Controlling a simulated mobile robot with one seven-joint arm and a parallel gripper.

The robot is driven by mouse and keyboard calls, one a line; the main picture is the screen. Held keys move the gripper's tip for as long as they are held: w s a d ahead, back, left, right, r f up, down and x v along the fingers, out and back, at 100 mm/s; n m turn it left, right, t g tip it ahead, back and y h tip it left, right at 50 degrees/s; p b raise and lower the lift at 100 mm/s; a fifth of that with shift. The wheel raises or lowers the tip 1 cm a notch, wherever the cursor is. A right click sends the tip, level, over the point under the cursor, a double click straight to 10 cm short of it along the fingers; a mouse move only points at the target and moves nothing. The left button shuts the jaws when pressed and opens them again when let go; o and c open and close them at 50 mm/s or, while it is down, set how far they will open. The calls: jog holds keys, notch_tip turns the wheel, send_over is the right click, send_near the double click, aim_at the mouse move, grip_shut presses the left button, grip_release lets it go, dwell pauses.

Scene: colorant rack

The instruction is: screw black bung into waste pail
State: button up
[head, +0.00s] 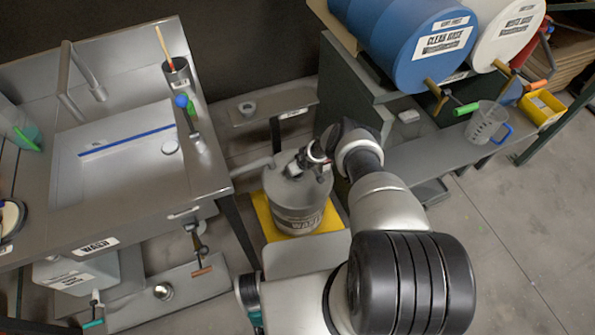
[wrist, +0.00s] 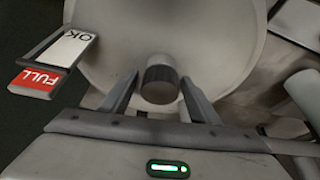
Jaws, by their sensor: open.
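The waste pail (head: 297,217) is a grey round container with a partly hidden label, standing on a yellow mat in the head view. Its pale round top (wrist: 215,40) fills the upper middle of the wrist view. The dark bung (wrist: 161,80), a short ridged cylinder, is at the pail's top. My gripper (wrist: 160,93) is open, with one finger on each side of the bung; a gap shows at both sides. In the head view my gripper (head: 309,160) is over the pail, and the arm hides part of the top. I cannot tell how deep the bung sits.
A tag reading OK and FULL (wrist: 55,65) is left of the pail top. The sink bench (head: 215,165) is left of the pail. A low shelf (head: 275,103) stands behind it. Blue (head: 420,45) and white (head: 507,30) drums are at upper right. Open floor is at right.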

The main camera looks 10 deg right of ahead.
jog(key=shift+d+f+n+b, duration=0.1)
jog(key=shift+f+n+b, duration=0.2)
jog(key=shift+b, duration=0.6)
jog(key=shift+n+g+y+b, duration=0.35)
jog(key=shift+n+b, duration=0.25)
jog(key=shift+b, duration=0.4)
jog(key=n+b, duration=0.2)
jog(key=b, duration=0.2)
jog(key=n+y+b, duration=0.1)
jog(key=n+b, duration=0.1)
jog(key=b, duration=0.2)
jog(key=shift+g+y+b, duration=0.25)
jog(key=shift+g+b, duration=0.05)
jog(key=shift+g, duration=0.05)
jog(key=n+g+b, duration=0.1)
jog(key=n+b, duration=0.2)
jog(key=b, duration=0.3)
jog(key=shift+y, duration=0.3)
jog(key=shift+r+n+b, duration=0.1)
jog(key=shift+n+b, duration=0.25)
jog(key=shift+n, duration=0.05)
jog(key=n+g+b, duration=0.1)
jog(key=n+b, duration=0.1)
jog(key=b, duration=0.2)
jog(key=shift+n, duration=0.3)
jog(key=shift+r+n+g, duration=0.2)
jog(key=shift+n+g, duration=0.2)
jog(key=shift+n, duration=0.4)
